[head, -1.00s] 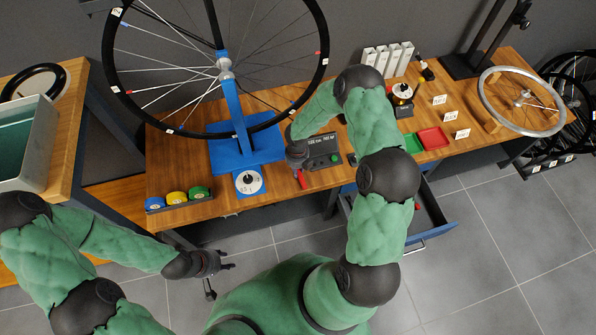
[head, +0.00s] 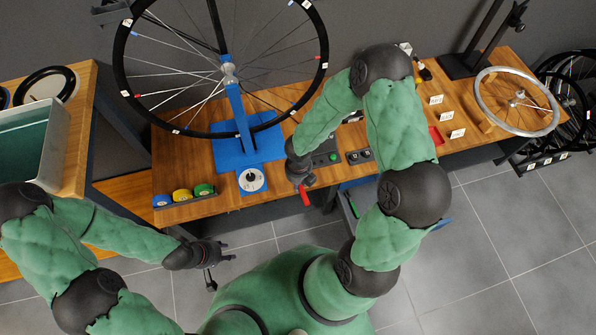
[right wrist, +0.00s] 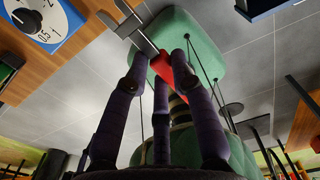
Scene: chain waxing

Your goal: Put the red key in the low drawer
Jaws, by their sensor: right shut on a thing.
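The red key (head: 306,196) hangs from my right gripper (head: 301,182), just off the front edge of the workbench. In the right wrist view the red part of the key (right wrist: 166,70) is between the fingers, with a grey metal piece (right wrist: 133,30) at its end. My right gripper is shut on it. An open blue drawer (head: 447,223) juts out under the bench to the right of the key; my right arm hides most of it. I cannot tell its level. My left gripper (head: 221,267) is open and empty, low in front of the bench.
On the bench (head: 185,145) stand a wheel on a blue stand (head: 237,120), a dial (head: 251,180) and coloured rolls (head: 182,195). A red tray (head: 435,136) shows behind my right arm. The floor in front is clear.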

